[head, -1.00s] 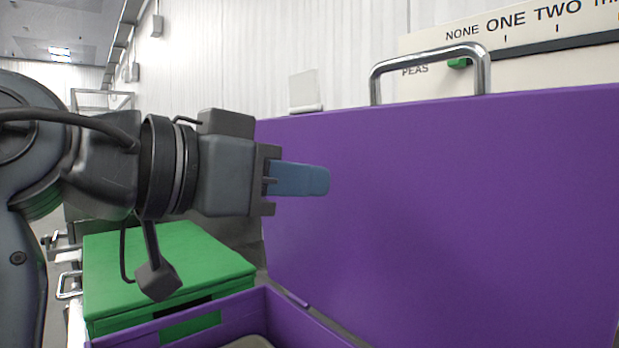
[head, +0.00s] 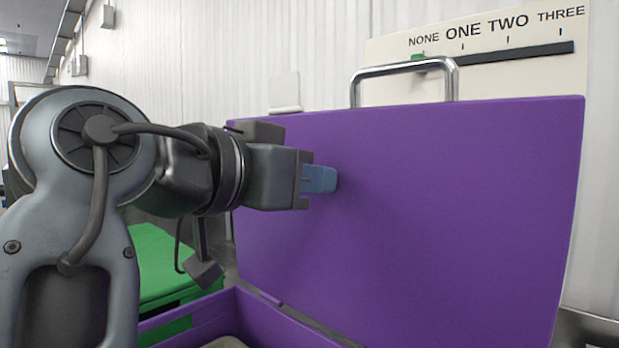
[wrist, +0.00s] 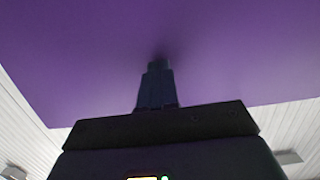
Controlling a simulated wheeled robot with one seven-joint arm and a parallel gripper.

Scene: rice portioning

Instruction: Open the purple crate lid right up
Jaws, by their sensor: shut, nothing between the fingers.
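The purple crate lid (head: 430,210) stands raised, close to upright, behind the open purple crate (head: 245,312). A metal handle (head: 404,70) sits on its top edge. My gripper (head: 333,179) is shut and empty, its blue fingers pointing at the inner face of the lid on its upper left part. In the wrist view the fingertips (wrist: 158,64) reach the purple surface and appear to touch it. The lid also fills the top of the wrist view (wrist: 80,50). The lid's lower edge and much of the crate are out of frame or hidden.
A green crate (head: 158,262) stands to the left, partly behind my arm. On the wall behind the lid is a panel (head: 480,55) marked NONE, ONE, TWO, THREE, with a green slider at NONE. A small pale object (head: 284,90) shows above the lid's left part.

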